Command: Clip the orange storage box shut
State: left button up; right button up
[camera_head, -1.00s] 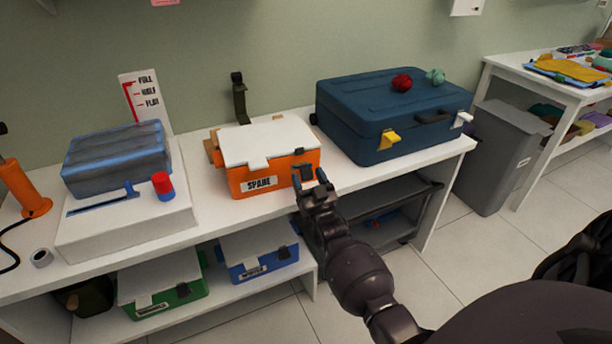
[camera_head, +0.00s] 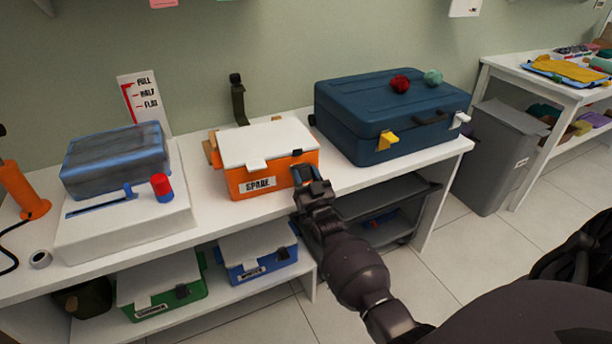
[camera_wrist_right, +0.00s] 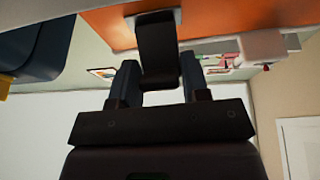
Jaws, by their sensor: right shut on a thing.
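The orange storage box (camera_head: 238,182), labelled "SPARE", stands on the white bench with its white lid (camera_head: 268,141) lying on top. A small dark piece (camera_head: 297,153) shows at the lid's front edge at the right. My right gripper (camera_head: 307,174) is at the box's front right, covering part of the front. In the right wrist view, its fingers (camera_wrist_right: 158,82) are shut on the dark clip (camera_wrist_right: 157,45), against the orange wall. My left gripper is not in view.
A blue suitcase (camera_head: 360,118) stands right of the box. A white device with a grey-blue pack (camera_head: 115,160) stands to the left. A dark strap (camera_head: 238,100) is behind the box. Green (camera_head: 185,304) and blue (camera_head: 262,268) boxes sit on the lower shelf.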

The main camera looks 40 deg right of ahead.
aim_at(298, 159)
jog(key=r+g+p, duration=0.1)
jog(key=p, duration=0.1)
jog(key=r+g+p, duration=0.1)
jog(key=p, duration=0.2)
jog(key=r+g+y+p, duration=0.1)
jog(key=g+p, duration=0.1)
jog(key=shift+w+r, duration=0.2)
jog(key=shift+w, duration=0.15)
jog(key=p, duration=0.1)
jog(key=g+p, duration=0.1)
jog(key=g+y+p, duration=0.1)
jog(key=shift+w+d+r+p, duration=0.15)
jog(key=shift+w+r+p, duration=0.1)
jog(key=shift+p, duration=0.15)
jog(key=shift+w+d+r+g+y+p, duration=0.1)
jog(key=shift+w+g+y+p, duration=0.2)
jog(key=shift+g+p, duration=0.9)
jog(key=shift+w+g+p, duration=0.2)
jog(key=shift+g+p, duration=0.25)
jog(key=shift+g, duration=0.15)
pick_arm(q)
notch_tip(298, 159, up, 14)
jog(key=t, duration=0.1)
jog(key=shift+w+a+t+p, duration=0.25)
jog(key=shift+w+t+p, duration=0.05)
jog(key=shift+p, duration=0.05)
pick_arm(e)
jog(key=shift+w+d+g+y, duration=0.15)
jog(key=shift+g+y, duration=0.15)
jog(key=shift+g, duration=0.1)
